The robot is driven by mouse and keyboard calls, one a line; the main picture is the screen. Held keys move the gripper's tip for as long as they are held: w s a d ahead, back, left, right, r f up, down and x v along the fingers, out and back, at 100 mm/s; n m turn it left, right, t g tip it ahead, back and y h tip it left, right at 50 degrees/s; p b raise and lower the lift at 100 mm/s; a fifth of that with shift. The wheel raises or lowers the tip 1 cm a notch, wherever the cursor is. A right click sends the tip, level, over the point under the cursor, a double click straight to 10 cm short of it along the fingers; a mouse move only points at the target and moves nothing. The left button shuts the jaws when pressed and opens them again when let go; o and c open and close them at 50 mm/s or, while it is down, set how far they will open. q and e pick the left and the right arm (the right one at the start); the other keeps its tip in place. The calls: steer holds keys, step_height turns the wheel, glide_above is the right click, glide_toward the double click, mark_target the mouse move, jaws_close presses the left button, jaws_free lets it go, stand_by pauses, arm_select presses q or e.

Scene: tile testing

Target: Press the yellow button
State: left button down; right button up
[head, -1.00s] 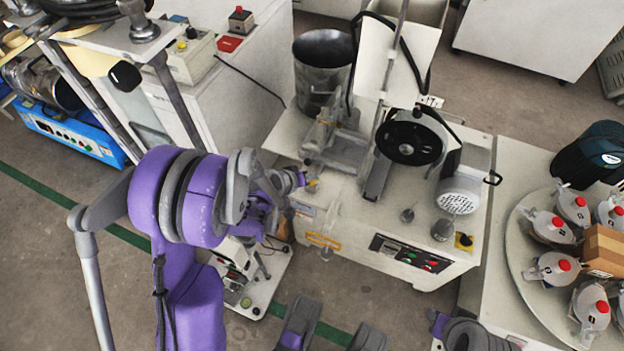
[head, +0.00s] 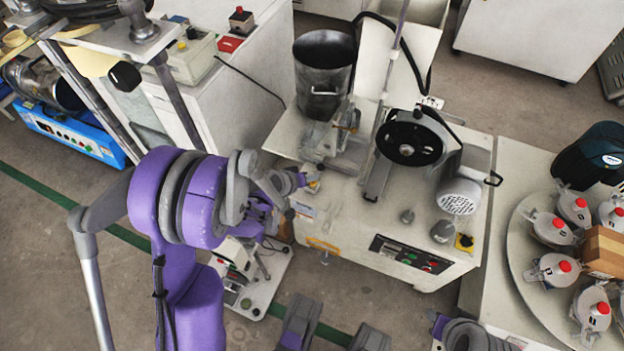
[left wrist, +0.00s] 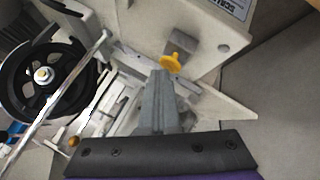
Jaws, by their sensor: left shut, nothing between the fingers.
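A yellow button with a mushroom-shaped head (left wrist: 172,62) sits on a grey block of the machine in the left wrist view. My left gripper (left wrist: 160,76) is shut and empty, with its tips just below the button; I cannot tell whether they touch it. In the head view my left gripper (head: 303,181) is at the left front of the white machine (head: 345,215), beside a small yellow part (head: 314,187). Another yellow piece with a dark knob (head: 465,241) is on the machine's front right corner. My right gripper is not clearly shown.
A black wheel (head: 409,143) and a dark metal bucket (head: 323,75) stand on the machine. A round tray (head: 518,245) with several red-capped flasks is at the right. A purple-and-grey part of my body shows at the bottom.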

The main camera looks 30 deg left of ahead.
arm_select(q)
steer(key=shift+r+p, duration=0.4)
steer(key=shift+r, duration=0.3)
step_height(320, 180, up, 5)
steer(key=p, duration=0.3)
stand_by(0.8)
